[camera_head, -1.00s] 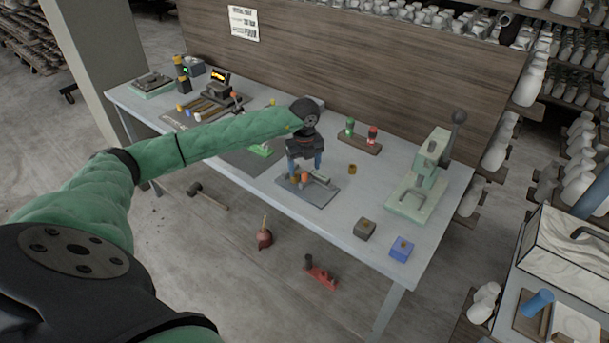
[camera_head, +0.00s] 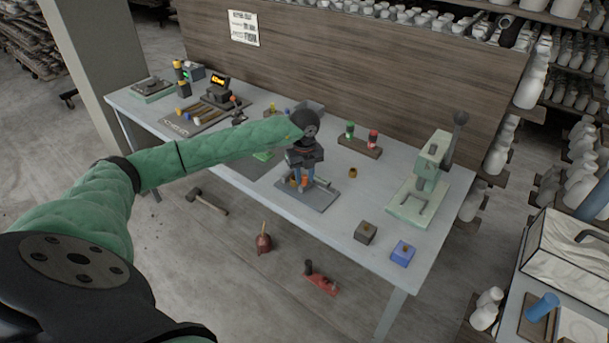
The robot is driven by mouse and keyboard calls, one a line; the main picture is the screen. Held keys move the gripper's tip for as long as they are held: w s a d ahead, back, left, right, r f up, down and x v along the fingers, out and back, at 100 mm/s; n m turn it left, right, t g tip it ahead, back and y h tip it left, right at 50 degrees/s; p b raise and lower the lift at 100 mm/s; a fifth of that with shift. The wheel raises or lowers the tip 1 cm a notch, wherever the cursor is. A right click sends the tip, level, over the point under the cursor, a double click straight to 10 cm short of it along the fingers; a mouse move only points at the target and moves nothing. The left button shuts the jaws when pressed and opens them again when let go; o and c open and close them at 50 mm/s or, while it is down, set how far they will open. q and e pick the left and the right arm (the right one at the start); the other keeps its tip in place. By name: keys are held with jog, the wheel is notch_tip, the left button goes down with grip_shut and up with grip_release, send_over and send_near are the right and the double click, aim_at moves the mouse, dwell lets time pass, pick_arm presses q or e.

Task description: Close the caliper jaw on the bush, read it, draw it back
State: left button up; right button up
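The caliper fixture is a grey plate (camera_head: 322,201) lying on the bench near its front edge. A small orange part (camera_head: 305,181) and a bronze, bush-like part (camera_head: 293,183) stand side by side on it. My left gripper (camera_head: 304,178) points down over the plate, its blue fingers right at these parts. The fingers are close together; whether they grip the orange part is too small to tell. The gripper hides much of the caliper and its jaw. My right gripper is out of view.
A pale green lever press (camera_head: 410,211) stands at the right. A dark block (camera_head: 365,232), a blue block (camera_head: 402,251) and a loose bronze bush (camera_head: 353,173) lie nearby. A stand (camera_head: 359,146) with green and red lamps is behind.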

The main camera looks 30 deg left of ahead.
pick_arm(q)
jog(key=c, duration=0.4)
jog(key=shift+w+a+r+b, duration=0.1)
jog(key=shift+a+b, duration=0.5)
jog(key=shift+a, duration=0.8)
dwell(1.0)
jog(key=o, duration=1.3)
jog(key=shift+o, duration=0.2)
notch_tip(320, 180, up, 8)
jog(key=p, duration=0.2)
jog(key=shift+p, duration=0.35)
dwell(0.4)
